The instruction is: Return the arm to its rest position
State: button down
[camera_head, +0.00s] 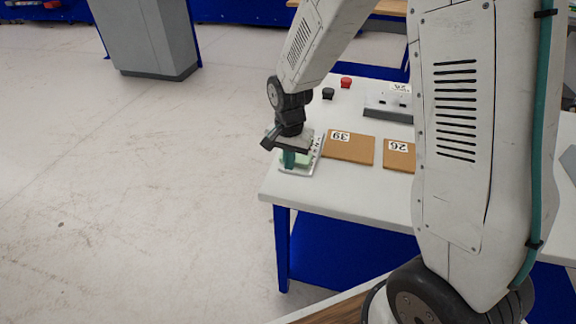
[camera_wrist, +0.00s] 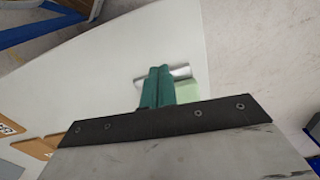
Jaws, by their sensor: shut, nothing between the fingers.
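My gripper (camera_head: 289,160) is at the left end of the white table, above a silver plate or scale (camera_head: 313,163). In the wrist view its teal fingers (camera_wrist: 157,88) are together with nothing between them. A light green foam block (camera_wrist: 188,91) sits beside and partly behind the fingers; it also shows in the head view (camera_head: 303,159). Whether the fingers touch the foam, I cannot tell. My arm reaches from the right side of the head view out over the table, away from any folded pose.
On the white table (camera_head: 290,188) lie brown boards marked 39 (camera_head: 348,150) and 26 (camera_head: 399,157). Behind them are a grey box (camera_head: 387,106), a red button (camera_head: 346,82) and a black button (camera_head: 328,93). A grey cabinet (camera_head: 146,40) stands at the back left. The floor at left is clear.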

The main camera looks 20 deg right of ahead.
notch_tip(320, 180, up, 7)
jog(key=a, duration=0.1)
jog(key=s+d+r+n, duration=0.2)
jog(key=s+r, duration=0.3)
jog(key=s, duration=0.3)
jog(key=s+d+r+n+t, duration=0.1)
jog(key=s+d+r+n, duration=0.1)
jog(key=s+r, duration=0.3)
jog(key=s+d+r+n, duration=0.2)
jog(key=s+r+n, duration=0.2)
jog(key=s, duration=0.9)
jog(key=shift+s+r, duration=0.25)
jog(key=shift+r, duration=0.4)
jog(key=shift+d, duration=0.15)
